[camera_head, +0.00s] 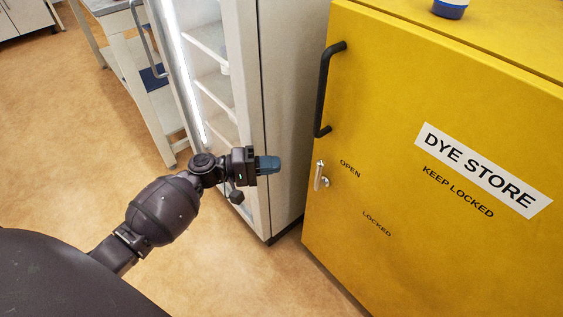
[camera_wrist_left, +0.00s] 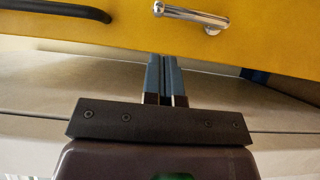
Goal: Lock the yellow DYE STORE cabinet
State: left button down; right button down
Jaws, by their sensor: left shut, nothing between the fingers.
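The yellow DYE STORE cabinet (camera_head: 440,110) fills the right of the head view, its door shut. A small silver lever (camera_head: 318,175) sits near the door's left edge, roughly upright, beside the word OPEN and above the word LOCKED. The lever (camera_wrist_left: 190,14) also shows at the top of the left wrist view, beyond the fingertips. My left gripper (camera_head: 272,165) is shut and empty, left of the lever and apart from it. Its blue fingers (camera_wrist_left: 166,65) are together in the wrist view. My right gripper is not in view.
A black door handle (camera_head: 324,90) stands above the lever. A white glass-fronted cabinet (camera_head: 285,100) stands close on the left, behind my left gripper. Open floor (camera_head: 60,140) lies to the left.

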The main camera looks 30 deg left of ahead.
aim_at(319, 162)
pick_arm(q)
jog(key=x, duration=0.8)
jog(key=shift+w+d, duration=0.2)
jog(key=shift+s+d+r+m, duration=0.1)
jog(key=shift+s+d+m, duration=0.05)
jog(key=shift+d+m, duration=0.15)
